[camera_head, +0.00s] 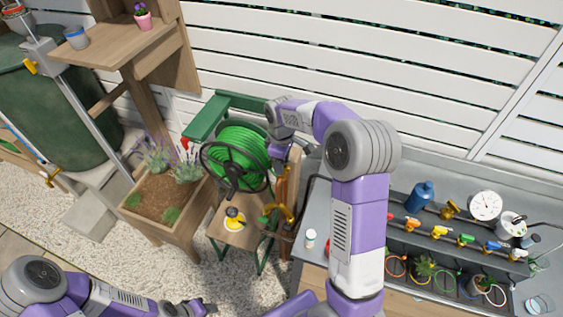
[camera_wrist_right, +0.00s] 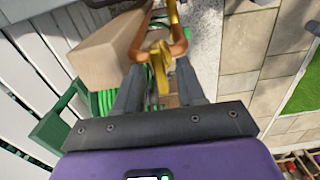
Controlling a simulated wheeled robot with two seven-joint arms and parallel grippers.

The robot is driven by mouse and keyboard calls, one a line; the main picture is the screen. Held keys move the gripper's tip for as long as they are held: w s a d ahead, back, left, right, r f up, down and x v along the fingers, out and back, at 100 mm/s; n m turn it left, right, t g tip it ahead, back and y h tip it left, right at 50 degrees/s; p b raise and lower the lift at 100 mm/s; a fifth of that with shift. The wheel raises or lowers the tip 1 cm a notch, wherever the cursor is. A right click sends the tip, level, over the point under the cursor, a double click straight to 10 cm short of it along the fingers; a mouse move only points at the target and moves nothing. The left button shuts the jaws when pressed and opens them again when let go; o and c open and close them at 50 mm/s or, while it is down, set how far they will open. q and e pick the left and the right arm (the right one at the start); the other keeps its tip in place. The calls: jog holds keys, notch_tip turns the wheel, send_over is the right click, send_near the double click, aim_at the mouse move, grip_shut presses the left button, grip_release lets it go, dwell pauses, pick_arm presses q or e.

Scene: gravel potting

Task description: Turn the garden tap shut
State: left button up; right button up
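The garden tap (camera_head: 283,211) is brass-yellow on a copper pipe beside the green hose reel. In the right wrist view its yellow handle (camera_wrist_right: 159,54) shows ahead of my right gripper (camera_wrist_right: 158,68), in line with the gap between the fingers. The fingers stand apart with space on both sides of the handle; I cannot tell how deep it sits between them. In the head view my right gripper (camera_head: 283,160) points down above the tap, its tips partly hidden. My left gripper (camera_head: 203,307) is low at the bottom edge, far from the tap; its fingers are unclear.
The green hose reel (camera_head: 238,157) stands close left of the tap. A wooden post (camera_wrist_right: 112,45) is beside the pipe in the wrist view. A wooden planter (camera_head: 163,203) is further left. A grey bench (camera_head: 316,220) with several coloured fittings lies right.

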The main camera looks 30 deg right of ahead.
notch_tip(320, 180, up, 8)
jog(key=shift+f+p, duration=0.2)
jog(key=shift+p, duration=0.2)
pick_arm(q)
jog(key=shift+r, duration=0.4)
pick_arm(e)
jog(key=shift+f, duration=0.1)
